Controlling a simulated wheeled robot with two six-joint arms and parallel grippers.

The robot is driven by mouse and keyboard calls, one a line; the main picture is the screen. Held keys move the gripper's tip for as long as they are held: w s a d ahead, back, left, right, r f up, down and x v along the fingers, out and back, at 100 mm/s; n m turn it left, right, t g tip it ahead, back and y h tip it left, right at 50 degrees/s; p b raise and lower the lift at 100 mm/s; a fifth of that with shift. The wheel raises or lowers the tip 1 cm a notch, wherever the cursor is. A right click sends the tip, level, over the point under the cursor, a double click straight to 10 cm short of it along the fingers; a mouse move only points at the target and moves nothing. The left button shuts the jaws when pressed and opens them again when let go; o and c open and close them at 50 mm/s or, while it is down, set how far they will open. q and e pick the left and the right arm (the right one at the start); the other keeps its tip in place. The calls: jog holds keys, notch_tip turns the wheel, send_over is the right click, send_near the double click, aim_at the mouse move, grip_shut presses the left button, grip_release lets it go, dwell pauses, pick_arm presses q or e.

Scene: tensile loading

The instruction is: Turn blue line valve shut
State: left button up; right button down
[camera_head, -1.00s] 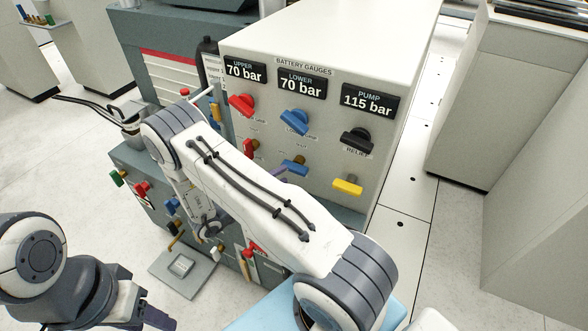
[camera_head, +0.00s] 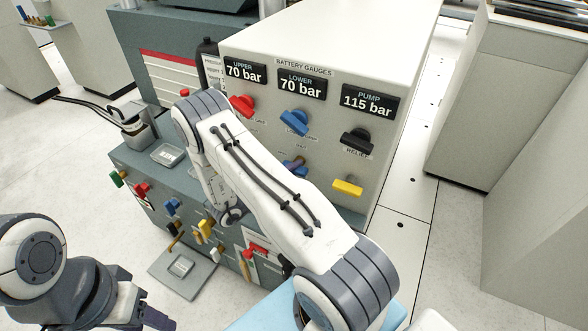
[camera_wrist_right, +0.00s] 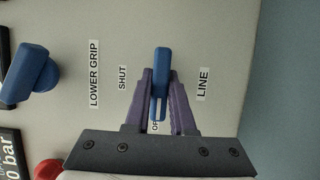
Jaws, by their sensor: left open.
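The blue line valve handle (camera_wrist_right: 161,82) stands on the pale panel beside the label LINE in the right wrist view. Its length points toward a partly covered label beginning "OP", and the SHUT label lies off to its left. My right gripper (camera_wrist_right: 161,75) has its purple fingers on either side of the handle; whether they press on it is unclear. In the head view the handle (camera_head: 297,163) is partly hidden by my right arm and fingers. My left gripper (camera_head: 145,308) is open and empty at the lower left, away from the panel.
The blue lower grip knob (camera_wrist_right: 28,76) is left of the handle in the wrist view. A red knob (camera_head: 241,105), black relief knob (camera_head: 357,138) and yellow lever (camera_head: 347,187) share the panel. A grey bench (camera_head: 150,200) with several coloured levers stands below left.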

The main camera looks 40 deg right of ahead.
jog(key=shift+r+m+y+p, duration=0.2)
jog(key=shift+m+y+p, duration=0.2)
jog(key=shift+m+p, duration=0.6)
jog(key=shift+m+t+y+p, duration=0.3)
jog(key=shift+m+y+p, duration=0.2)
jog(key=shift+m+p, duration=0.5)
jog(key=shift+m+y+p, duration=0.5)
jog(key=shift+m+p, duration=0.25)
jog(key=shift+m, duration=0.35)
jog(key=shift+s+f+m+t+y+p, duration=0.1)
jog(key=shift+m+t+y+p, duration=0.3)
jog(key=shift+m+t+p, duration=0.45)
jog(key=m+t+y, duration=0.1)
jog(key=m, duration=0.1)
jog(key=shift+f+m, duration=0.1)
jog(key=shift+m, duration=0.25)
jog(key=shift+m+t+y, duration=0.4)
jog(key=shift+m+t, duration=0.35)
jog(key=shift+m, duration=0.55)
